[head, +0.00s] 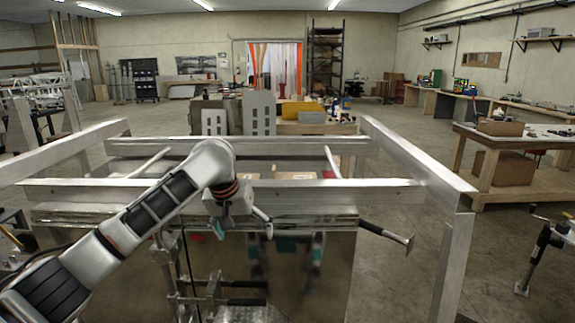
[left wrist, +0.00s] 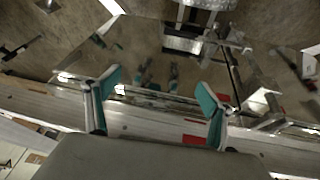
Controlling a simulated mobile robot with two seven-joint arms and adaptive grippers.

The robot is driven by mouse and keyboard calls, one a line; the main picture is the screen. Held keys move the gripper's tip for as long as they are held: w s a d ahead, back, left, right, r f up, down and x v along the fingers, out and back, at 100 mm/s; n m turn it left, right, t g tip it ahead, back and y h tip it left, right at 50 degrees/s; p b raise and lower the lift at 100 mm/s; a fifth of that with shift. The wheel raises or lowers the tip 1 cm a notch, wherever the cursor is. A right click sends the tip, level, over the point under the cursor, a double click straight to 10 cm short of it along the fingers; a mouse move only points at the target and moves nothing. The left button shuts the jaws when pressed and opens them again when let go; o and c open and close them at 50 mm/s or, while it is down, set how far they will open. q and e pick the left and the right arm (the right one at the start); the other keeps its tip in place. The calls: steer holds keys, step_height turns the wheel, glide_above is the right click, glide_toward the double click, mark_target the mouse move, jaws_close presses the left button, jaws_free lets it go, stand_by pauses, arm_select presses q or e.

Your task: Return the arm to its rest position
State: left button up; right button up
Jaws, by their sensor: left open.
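My left arm comes in from the lower left in the head view and reaches over the front of the aluminium trailer frame (head: 300,194). My left gripper (head: 241,224) points down just in front of the shiny metal panel below the front rail. It is open, with two teal-padded fingers spread apart. In the left wrist view the open gripper (left wrist: 158,95) has nothing between its fingers, and the reflective panel (left wrist: 145,55) lies beyond them. My right gripper is not in view.
Upright metal posts and clamps stand below my left gripper. A rod with a flared end (head: 409,243) sticks out to the right of the panel. A workbench (head: 515,142) stands at the right.

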arm_select(q)
steer(key=s+d+f+t+h, duration=0.15)
steer(key=s+f, duration=0.25)
steer(key=f, duration=0.6)
steer(key=s+d+f+m+h, duration=0.1)
steer(key=s+d+f, duration=0.1)
steer(key=s+f, duration=0.5)
steer(key=s+d+f+t+h, duration=0.1)
steer(key=s+d+f+h, duration=0.1)
steer(key=f, duration=1)
steer(key=s+a+f+m+t+y, duration=0.1)
steer(key=s+a+f+y, duration=0.1)
steer(key=s+a+f, duration=0.3)
steer(key=s+a+f+m+t+y, duration=0.1)
steer(key=s+a+f, duration=0.4)
steer(key=s+a, duration=0.6)
steer(key=s+t+y, duration=0.1)
steer(key=s, duration=0.8)
steer(key=shift+a, duration=0.3)
steer(key=shift+t, duration=0.25)
